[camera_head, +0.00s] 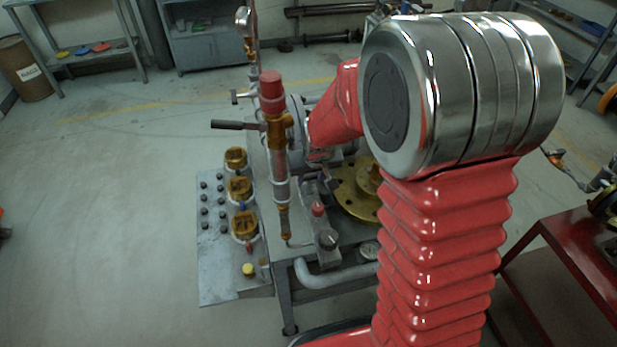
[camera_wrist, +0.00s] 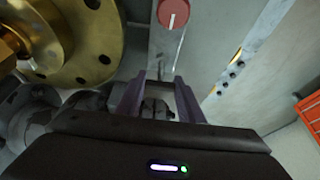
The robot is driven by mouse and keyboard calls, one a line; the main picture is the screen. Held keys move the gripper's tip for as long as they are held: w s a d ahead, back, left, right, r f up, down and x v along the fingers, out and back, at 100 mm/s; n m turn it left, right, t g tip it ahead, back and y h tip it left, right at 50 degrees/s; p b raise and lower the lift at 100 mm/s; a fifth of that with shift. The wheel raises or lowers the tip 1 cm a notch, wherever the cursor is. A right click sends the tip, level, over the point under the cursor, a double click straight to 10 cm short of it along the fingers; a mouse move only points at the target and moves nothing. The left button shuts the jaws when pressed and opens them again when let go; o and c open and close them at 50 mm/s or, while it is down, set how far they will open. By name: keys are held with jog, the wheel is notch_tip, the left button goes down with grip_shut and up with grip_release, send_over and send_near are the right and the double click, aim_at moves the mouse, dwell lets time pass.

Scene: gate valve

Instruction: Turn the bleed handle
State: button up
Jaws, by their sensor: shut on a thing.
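My gripper (camera_wrist: 158,92) is in the lower middle of the wrist view, its two dark fingers on either side of a small grey bar (camera_wrist: 157,88). I take this bar for the bleed handle; its ends are partly hidden by the fingers. In the head view my gripper (camera_head: 320,172) is small and partly hidden, low beside the brass flange and behind the upright red-capped pipe. The handle cannot be made out clearly there.
A red knob (camera_wrist: 172,13) is just ahead in the wrist view. A brass flange (camera_head: 352,192) lies beside the gripper. A red-capped pipe (camera_head: 272,95) with a dark lever (camera_head: 230,125) stands close left. A panel with valves (camera_head: 215,230) is further left.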

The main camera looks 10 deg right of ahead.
jog(key=c, duration=0.4)
jog(key=shift+a, duration=0.1)
jog(key=shift+c, duration=0.2)
